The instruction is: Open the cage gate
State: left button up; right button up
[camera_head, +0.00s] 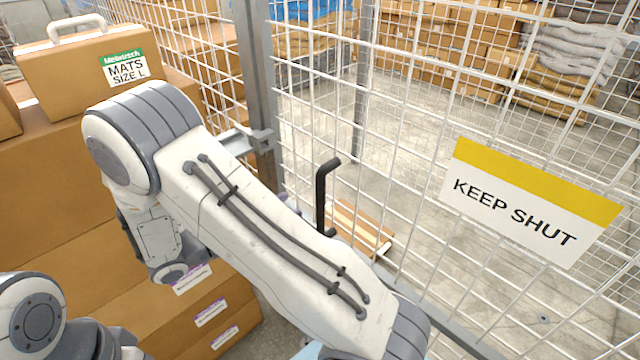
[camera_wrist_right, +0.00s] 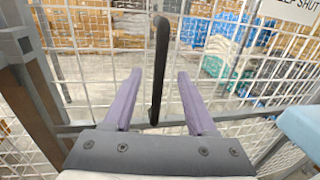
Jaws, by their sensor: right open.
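The cage gate (camera_head: 410,150) is a white wire mesh panel with a yellow and white KEEP SHUT sign (camera_head: 530,205). It looks closed against the grey post (camera_head: 253,80), where a grey latch bracket (camera_head: 258,140) sits. My left gripper is out of view.
Cardboard boxes are stacked at the left, topped by a MATS SIZE L carton (camera_head: 85,75) close to my right arm.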

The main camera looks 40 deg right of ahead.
aim_at(317, 193)
jog(key=d+p, duration=0.1)
jog(key=d, duration=0.2)
jog(key=d+p, duration=0.1)
jog(key=d, duration=0.1)
jog(key=s+d+p, duration=0.1)
jog(key=d, duration=0.2)
jog(key=shift+s+d+r, duration=0.1)
jog(key=shift+d, duration=0.65)
grip_shut()
dwell(0.6)
